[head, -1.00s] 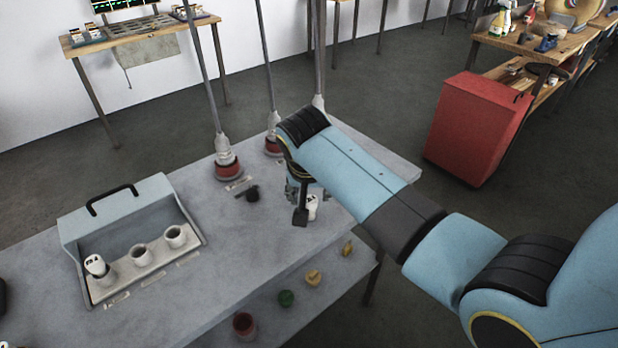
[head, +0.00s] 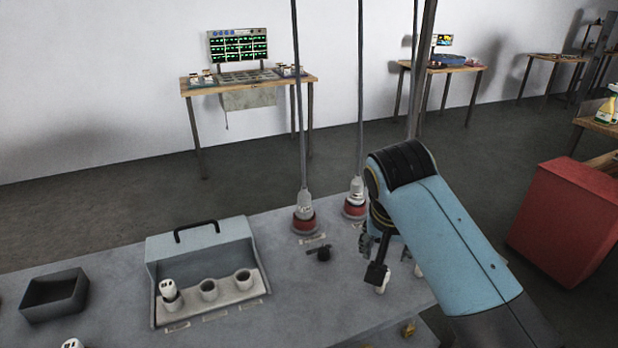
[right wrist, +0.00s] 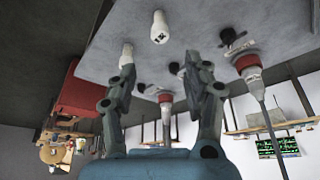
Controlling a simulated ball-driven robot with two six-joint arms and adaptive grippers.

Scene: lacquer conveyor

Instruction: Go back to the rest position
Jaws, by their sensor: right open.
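My right gripper (head: 382,262) is over the right part of the grey table (head: 345,315), partly hidden by its own blue arm. In the right wrist view its two fingers (right wrist: 162,75) are spread, with nothing held between them. A white cylindrical piece with a dark mark (right wrist: 160,28) stands on the table beyond the fingertips, apart from them. Another white piece (right wrist: 126,55) shows close behind the picture-left fingertip; I cannot tell whether they touch. White pieces also show near the gripper in the head view (head: 418,271). My left gripper is not in view.
A grey caddy (head: 205,240) with three cups, one holding a white piece (head: 168,289), stands left of the gripper. A grey open box (head: 55,297) lies farther left. Two hanging red-based tools (head: 305,218) and a black knob (head: 323,253) are nearby. A red cabinet (head: 565,225) stands right.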

